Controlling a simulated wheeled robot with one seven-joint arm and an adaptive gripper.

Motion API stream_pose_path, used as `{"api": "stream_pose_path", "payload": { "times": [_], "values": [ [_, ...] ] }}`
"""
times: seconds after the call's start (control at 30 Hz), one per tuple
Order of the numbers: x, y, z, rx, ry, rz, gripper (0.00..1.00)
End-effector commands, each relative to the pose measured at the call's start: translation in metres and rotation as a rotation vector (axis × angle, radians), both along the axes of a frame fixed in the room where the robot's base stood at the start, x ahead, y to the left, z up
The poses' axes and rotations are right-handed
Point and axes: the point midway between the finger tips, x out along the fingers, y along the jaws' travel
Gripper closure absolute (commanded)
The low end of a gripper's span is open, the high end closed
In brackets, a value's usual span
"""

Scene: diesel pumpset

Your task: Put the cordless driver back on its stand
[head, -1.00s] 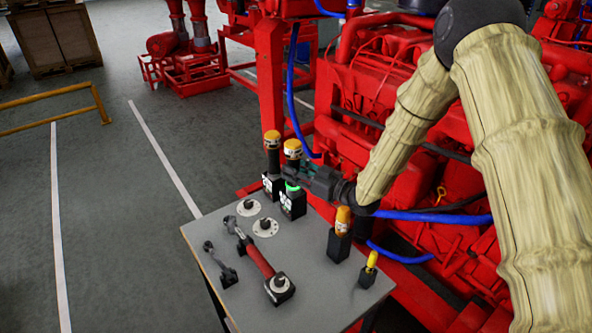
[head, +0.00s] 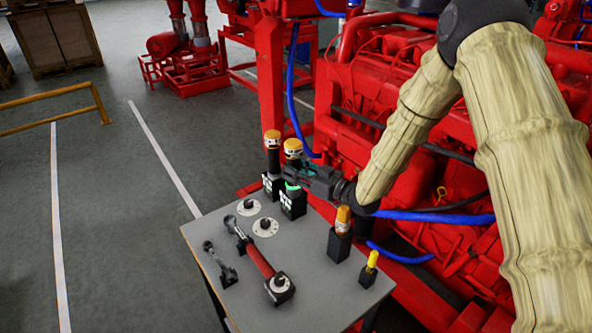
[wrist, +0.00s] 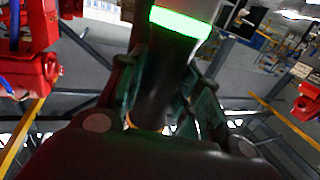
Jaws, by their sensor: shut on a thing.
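The cordless driver has a yellow head (head: 293,149), a dark handle and a glowing green ring (head: 292,186). My gripper (head: 308,177) is shut on the dark handle (wrist: 160,90), reaching in from the right. The wrist view shows the handle between the fingers, with the green ring (wrist: 180,22) at the top. The driver is upright over a black block with white marks (head: 293,204) at the back of the table. I cannot tell whether this block is its stand or its own base, nor whether it is seated.
A similar yellow-topped tool (head: 272,142) stands close to the left. The grey table (head: 205,234) also holds two round plates (head: 265,228), a red-handled wrench (head: 259,260), a smaller wrench (head: 220,262) and two yellow-topped items (head: 343,218) at right. The red engine (head: 410,150) stands behind.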

Motion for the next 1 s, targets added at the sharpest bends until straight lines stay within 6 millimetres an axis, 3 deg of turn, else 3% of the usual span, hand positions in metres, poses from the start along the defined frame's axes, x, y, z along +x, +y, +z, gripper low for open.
{"api": "stream_pose_path", "payload": {
  "times": [1.0],
  "values": [
    [0.001,0.0,-0.011,0.001,-0.002,0.0,1.0]
  ]
}}
